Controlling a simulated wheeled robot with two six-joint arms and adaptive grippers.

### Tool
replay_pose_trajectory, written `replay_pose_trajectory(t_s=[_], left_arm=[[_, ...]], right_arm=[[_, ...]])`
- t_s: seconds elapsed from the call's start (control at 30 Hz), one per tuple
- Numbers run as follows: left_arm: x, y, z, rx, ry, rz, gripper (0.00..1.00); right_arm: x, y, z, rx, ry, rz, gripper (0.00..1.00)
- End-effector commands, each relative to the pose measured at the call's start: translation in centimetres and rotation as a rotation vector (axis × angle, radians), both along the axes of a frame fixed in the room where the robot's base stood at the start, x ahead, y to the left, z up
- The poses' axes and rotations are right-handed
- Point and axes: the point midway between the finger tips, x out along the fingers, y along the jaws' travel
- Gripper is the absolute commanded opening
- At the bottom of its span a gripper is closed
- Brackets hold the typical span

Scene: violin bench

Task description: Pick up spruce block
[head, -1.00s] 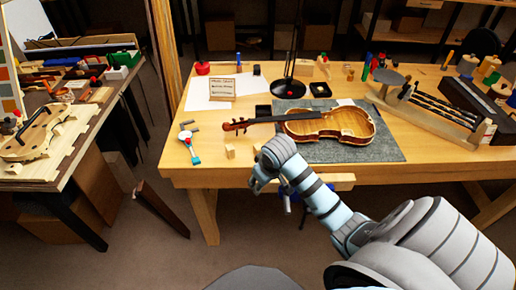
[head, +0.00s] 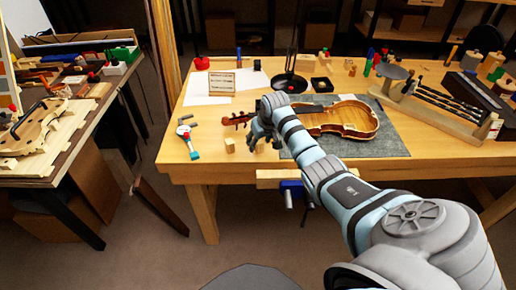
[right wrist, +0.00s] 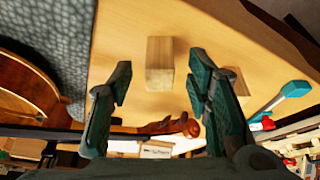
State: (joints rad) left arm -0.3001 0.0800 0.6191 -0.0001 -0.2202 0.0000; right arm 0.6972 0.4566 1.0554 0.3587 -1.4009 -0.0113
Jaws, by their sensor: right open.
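A pale wooden block (right wrist: 160,63), which looks like the spruce block, stands on the bench top in the right wrist view. It lies between the lines of the two fingers and just beyond their tips. My right gripper (right wrist: 160,84) is open and empty; in the head view (head: 252,143) it hangs over the front of the bench and hides most of this block. A second small wooden block (head: 230,145) stands just left of it. In the right wrist view that one is partly behind the right finger. My left gripper is not in view.
A violin (head: 345,119) lies on a grey mat (head: 385,144) just right of my gripper, its scroll (head: 232,120) behind it.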

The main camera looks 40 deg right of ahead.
Motion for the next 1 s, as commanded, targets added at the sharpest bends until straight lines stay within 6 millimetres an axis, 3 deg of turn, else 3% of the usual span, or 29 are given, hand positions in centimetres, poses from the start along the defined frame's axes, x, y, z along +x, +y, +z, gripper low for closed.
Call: replay_pose_trajectory(t_s=[0.1,0.3,0.57,0.87,1.0], left_arm=[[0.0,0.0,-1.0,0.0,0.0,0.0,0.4],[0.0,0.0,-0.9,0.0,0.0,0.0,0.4],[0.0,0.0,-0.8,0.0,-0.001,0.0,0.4],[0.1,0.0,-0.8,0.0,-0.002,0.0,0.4],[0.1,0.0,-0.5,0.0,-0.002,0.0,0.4]], right_arm=[[0.6,-0.2,-1.7,-0.001,0.0,-0.001,0.45],[0.7,-0.2,-1.6,-0.002,-0.002,-0.001,0.45],[0.7,-0.2,-1.6,-0.001,-0.001,0.0,0.07],[0.7,-0.2,-1.5,-0.001,-0.001,0.0,0.06],[0.7,-0.2,-0.5,-0.002,-0.003,0.0,0.06]])
